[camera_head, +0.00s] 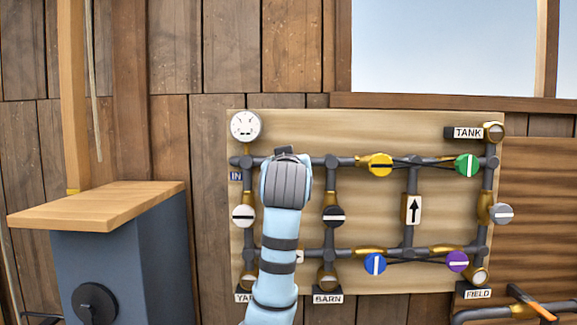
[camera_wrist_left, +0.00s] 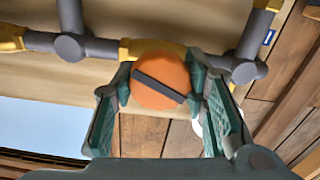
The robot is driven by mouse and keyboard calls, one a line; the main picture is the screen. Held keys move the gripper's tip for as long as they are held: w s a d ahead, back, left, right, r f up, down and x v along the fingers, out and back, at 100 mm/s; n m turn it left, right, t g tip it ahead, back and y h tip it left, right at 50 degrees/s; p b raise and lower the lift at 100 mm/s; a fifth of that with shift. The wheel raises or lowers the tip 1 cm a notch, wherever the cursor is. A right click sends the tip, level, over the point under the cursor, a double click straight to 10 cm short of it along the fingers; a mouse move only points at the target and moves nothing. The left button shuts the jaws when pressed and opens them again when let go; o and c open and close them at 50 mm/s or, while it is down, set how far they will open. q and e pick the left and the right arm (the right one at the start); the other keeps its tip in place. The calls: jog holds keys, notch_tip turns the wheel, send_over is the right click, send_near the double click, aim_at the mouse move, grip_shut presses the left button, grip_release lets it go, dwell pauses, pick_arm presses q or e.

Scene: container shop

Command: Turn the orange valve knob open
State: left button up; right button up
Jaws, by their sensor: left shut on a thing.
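The orange valve knob (camera_wrist_left: 165,65) is round with a dark bar across its face. It sits on a grey pipe with a yellow fitting, and its bar slants down to the right, oblique to the pipe. My left gripper (camera_wrist_left: 160,86) is shut on the knob, with a green finger on each side of it. In the head view my left arm comes up from below to the top pipe (camera_head: 349,162) and hides the knob and the fingers. My right gripper is in neither view.
A wooden panel (camera_head: 400,125) carries the pipes, with yellow (camera_head: 380,165), green (camera_head: 467,165), blue (camera_head: 375,264) and purple (camera_head: 457,262) knobs and more. A pressure gauge (camera_head: 245,126) is at its upper left. A wooden-topped counter (camera_head: 95,205) stands left.

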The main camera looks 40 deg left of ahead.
pick_arm(q)
jog(key=n, duration=0.4)
jog(key=shift+n+b, duration=0.3)
jog(key=shift+n, duration=0.1)
dwell(0.4)
jog(key=o, duration=1.2)
jog(key=v, duration=1.2)
jog(key=shift+d, duration=0.1)
